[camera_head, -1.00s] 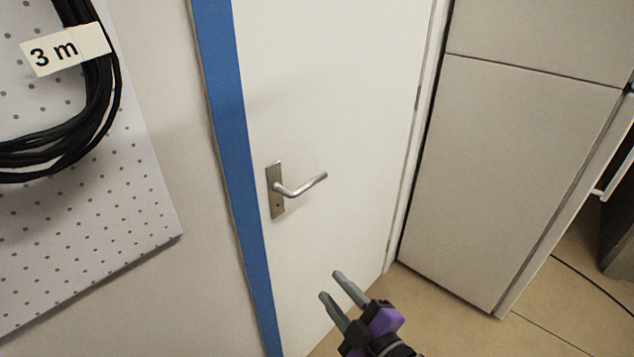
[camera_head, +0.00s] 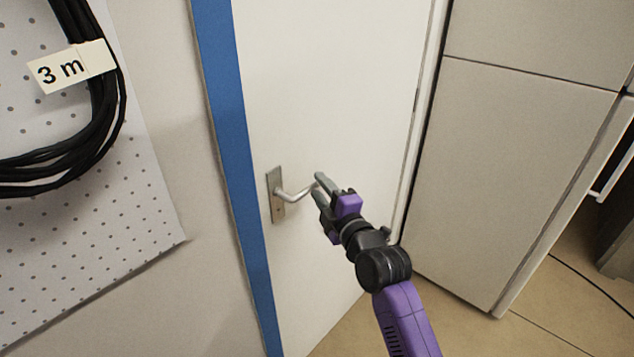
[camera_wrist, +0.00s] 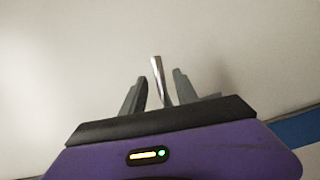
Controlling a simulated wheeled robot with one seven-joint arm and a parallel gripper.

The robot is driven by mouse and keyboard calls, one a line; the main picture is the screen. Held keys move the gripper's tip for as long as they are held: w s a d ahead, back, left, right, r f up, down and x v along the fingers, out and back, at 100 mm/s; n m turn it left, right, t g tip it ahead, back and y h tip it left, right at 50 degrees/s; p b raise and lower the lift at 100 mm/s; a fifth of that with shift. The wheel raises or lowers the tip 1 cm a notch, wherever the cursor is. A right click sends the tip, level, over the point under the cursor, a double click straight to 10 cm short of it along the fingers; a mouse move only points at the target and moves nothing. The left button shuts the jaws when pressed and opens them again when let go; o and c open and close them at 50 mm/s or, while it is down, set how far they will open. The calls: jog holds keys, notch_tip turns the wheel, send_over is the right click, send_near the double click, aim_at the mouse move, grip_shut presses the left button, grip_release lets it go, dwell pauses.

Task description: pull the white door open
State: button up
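The white door (camera_head: 330,90) is shut in its frame, with a blue strip (camera_head: 228,130) along its left side. Its metal lever handle (camera_head: 294,196) sits on a plate (camera_head: 276,194) near the left edge and points right. My gripper (camera_head: 318,186) is at the free end of the lever. In the wrist view, the handle (camera_wrist: 158,75) stands between the two fingers of my gripper (camera_wrist: 163,88), with gaps on both sides. The fingers are open and not closed on it. In the head view the lever's tip is partly hidden by the fingers.
A pegboard (camera_head: 90,240) with a coiled black cable (camera_head: 100,130) labelled "3 m" hangs on the left wall. A pale cabinet (camera_head: 505,160) stands close to the door's right side. Tan floor (camera_head: 560,310) is open at the lower right, with a thin dark cable on it.

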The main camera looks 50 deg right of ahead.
jog(key=shift+x, duration=1.1)
grip_shut()
dwell(0.7)
